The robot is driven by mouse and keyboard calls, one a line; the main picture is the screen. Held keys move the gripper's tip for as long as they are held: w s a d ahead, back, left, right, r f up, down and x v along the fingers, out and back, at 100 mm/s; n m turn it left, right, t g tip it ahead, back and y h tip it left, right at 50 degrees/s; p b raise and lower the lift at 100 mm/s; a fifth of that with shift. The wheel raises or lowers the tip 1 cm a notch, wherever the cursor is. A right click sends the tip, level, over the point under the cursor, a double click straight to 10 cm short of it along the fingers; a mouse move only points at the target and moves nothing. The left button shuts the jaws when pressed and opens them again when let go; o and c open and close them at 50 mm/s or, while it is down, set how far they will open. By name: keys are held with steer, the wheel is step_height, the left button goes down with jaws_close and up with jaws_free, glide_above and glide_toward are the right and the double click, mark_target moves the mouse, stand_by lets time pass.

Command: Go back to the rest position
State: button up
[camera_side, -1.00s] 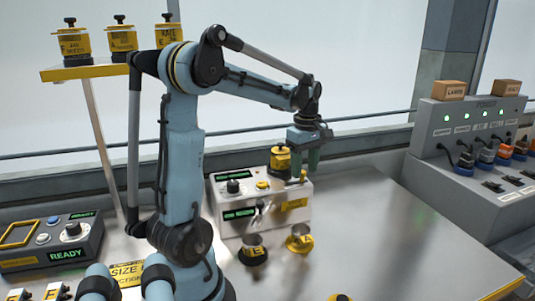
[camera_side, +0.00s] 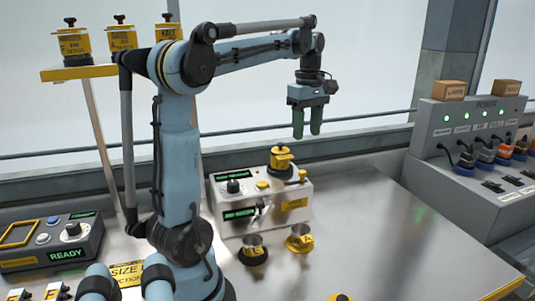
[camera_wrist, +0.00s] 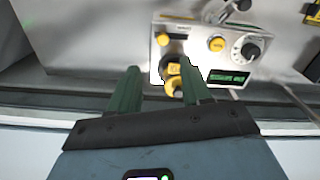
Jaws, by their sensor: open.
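My gripper (camera_side: 307,130) is open and empty, with its two green fingers pointing down. It hangs in the air above and to the right of the grey control box (camera_side: 222,195), clear of it. A yellow cap-like piece with a black knob (camera_side: 281,158) sits on top of that box. In the wrist view my gripper (camera_wrist: 160,85) shows its fingers apart, with the yellow piece (camera_wrist: 174,78) well beyond them near the right finger. The control box (camera_wrist: 165,35) lies beyond it in that view.
A power panel with cables (camera_side: 470,130) stands at right. A yellow shelf (camera_side: 90,71) with several yellow containers is at upper left. A READY console (camera_side: 75,235) sits at left. The table's right part is clear.

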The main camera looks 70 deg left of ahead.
steer(key=shift+r, duration=0.7)
steer(key=shift+d, duration=0.1)
steer(key=s+d+f+m+t, duration=0.1)
steer(key=d+f+m+t, duration=0.2)
steer(key=d+f+m, duration=0.3)
steer(key=s+d+f+m+t, duration=0.2)
steer(key=d+f+m+t, duration=0.2)
steer(key=d+m, duration=1.1)
step_height(320, 180, down, 2)
steer(key=shift+d+f, duration=0.15)
steer(key=shift+d, duration=0.6)
